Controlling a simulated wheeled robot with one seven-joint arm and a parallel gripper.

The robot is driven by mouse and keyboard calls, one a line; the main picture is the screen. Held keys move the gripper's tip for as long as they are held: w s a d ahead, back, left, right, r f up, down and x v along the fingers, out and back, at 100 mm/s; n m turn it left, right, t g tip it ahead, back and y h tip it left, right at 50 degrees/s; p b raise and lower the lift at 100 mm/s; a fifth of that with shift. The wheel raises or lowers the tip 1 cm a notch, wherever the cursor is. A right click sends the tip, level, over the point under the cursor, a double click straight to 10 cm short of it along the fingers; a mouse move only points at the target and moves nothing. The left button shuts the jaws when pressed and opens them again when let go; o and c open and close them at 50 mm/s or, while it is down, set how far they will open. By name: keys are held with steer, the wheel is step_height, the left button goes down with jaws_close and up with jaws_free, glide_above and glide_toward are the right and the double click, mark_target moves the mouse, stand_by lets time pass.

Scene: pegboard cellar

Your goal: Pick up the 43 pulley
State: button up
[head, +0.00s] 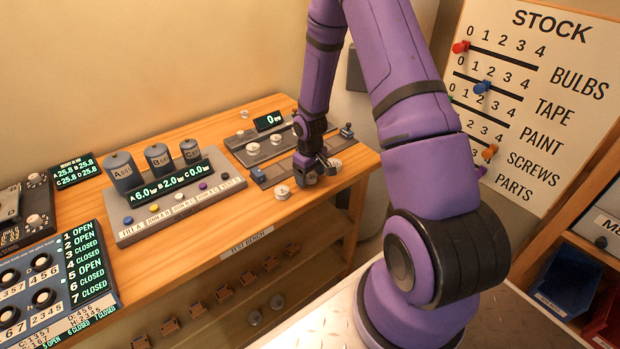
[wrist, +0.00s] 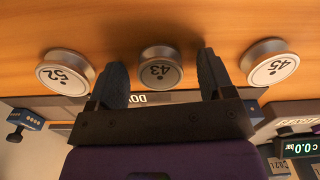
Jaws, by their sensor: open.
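The 43 pulley (wrist: 160,70) is a small silver disc with a pale face marked 43, on the wooden bench. In the wrist view it appears between the two dark fingers of my gripper (wrist: 162,64), with gaps on both sides. My gripper is open and empty. In the head view my gripper (head: 316,172) is low at the bench's front edge, and the 43 pulley cannot be made out there. In the wrist view a 52 pulley (wrist: 65,72) is left of the fingers and a 45 pulley (wrist: 270,64) is right of them.
A panel with three cylinders and a pressure display (head: 172,190) stands left of my gripper on the bench (head: 215,228). A grey board with a 0 display (head: 268,122) lies behind my gripper. A stock board (head: 535,90) stands at the right.

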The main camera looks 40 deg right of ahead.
steer(key=c, duration=1)
